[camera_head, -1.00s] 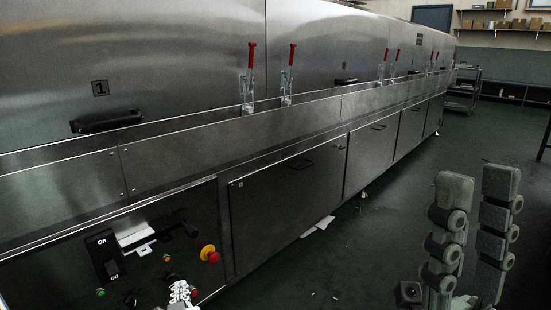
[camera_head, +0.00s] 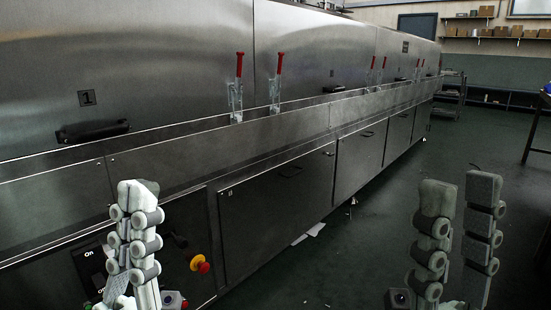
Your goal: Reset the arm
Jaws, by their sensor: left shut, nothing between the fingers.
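My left gripper (camera_head: 138,192) stands upright at the lower left, its pale jointed fingers together and pointing up, with nothing between them. It is in front of the dark control panel (camera_head: 187,222) and hides part of it. My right gripper (camera_head: 460,195) is at the lower right, also pointing up. Its two fingers are apart with an empty gap between them, over the green floor. Neither gripper appears to touch anything.
The long steel dryer (camera_head: 175,60) fills the left and middle, with red-handled latches (camera_head: 238,66). A red-and-yellow stop button (camera_head: 200,263) is right of my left gripper. White scraps (camera_head: 316,229) lie on the floor. Open floor runs right to a table (camera_head: 538,140).

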